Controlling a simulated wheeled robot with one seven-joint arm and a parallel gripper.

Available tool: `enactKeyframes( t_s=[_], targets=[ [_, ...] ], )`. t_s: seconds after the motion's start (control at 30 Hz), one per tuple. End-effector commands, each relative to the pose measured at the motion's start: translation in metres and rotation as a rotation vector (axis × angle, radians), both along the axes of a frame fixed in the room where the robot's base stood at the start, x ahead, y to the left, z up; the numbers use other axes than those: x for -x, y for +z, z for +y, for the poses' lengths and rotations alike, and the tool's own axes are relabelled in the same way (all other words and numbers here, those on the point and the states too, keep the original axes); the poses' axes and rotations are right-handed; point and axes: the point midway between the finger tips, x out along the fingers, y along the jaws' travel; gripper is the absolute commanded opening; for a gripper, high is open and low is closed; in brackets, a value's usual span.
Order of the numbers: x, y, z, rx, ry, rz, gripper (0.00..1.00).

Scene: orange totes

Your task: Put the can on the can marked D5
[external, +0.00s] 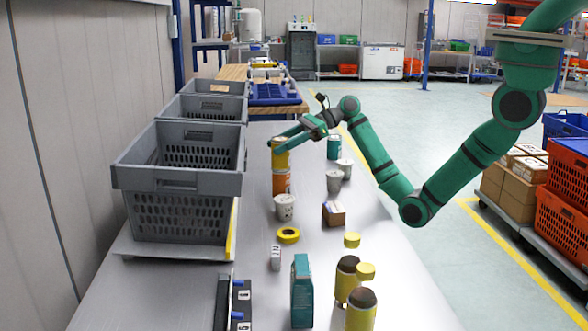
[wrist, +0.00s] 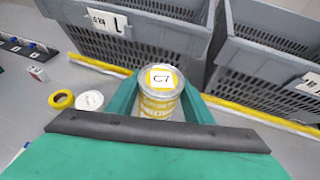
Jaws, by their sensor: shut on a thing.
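My gripper (external: 280,141) is shut on a yellow can (external: 280,158) beside the grey crates. In the wrist view the yellow can (wrist: 160,90) sits between both green fingers of my gripper (wrist: 160,95), and its silver lid carries a label reading C7. In the external view an orange can (external: 282,182) stands upright on the table directly below the yellow one. The two look in line and touching or nearly so; I cannot tell which. The orange can's mark is not visible, and the wrist view hides it behind the held can.
Grey crates (external: 178,178) line the left side. A white cup (external: 285,207), yellow tape roll (external: 288,235) and small box (external: 334,213) lie nearer the camera. More cups and a teal can (external: 334,147) stand to the right. Yellow-lidded jars and a teal carton (external: 302,291) are in front.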

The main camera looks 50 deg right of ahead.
Motion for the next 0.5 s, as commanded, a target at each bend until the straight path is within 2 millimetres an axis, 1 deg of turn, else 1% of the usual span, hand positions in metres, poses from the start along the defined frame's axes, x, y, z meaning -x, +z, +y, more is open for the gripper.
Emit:
enactKeyframes(
  t_s=[0.2,0.23,0.27,0.3,0.5],
  targets=[
    [0.0001,-0.0029,0.0002,-0.001,0.000,-0.001,0.14],
    [0.0001,-0.0031,0.0002,0.000,0.000,0.001,0.53],
    [0.0001,-0.0030,0.0002,0.000,0.000,0.001,0.60],
    [0.0000,-0.0029,0.0001,0.000,0.000,0.001,0.65],
    [0.0001,-0.0028,0.0001,0.000,0.000,0.000,0.65]
  ],
)
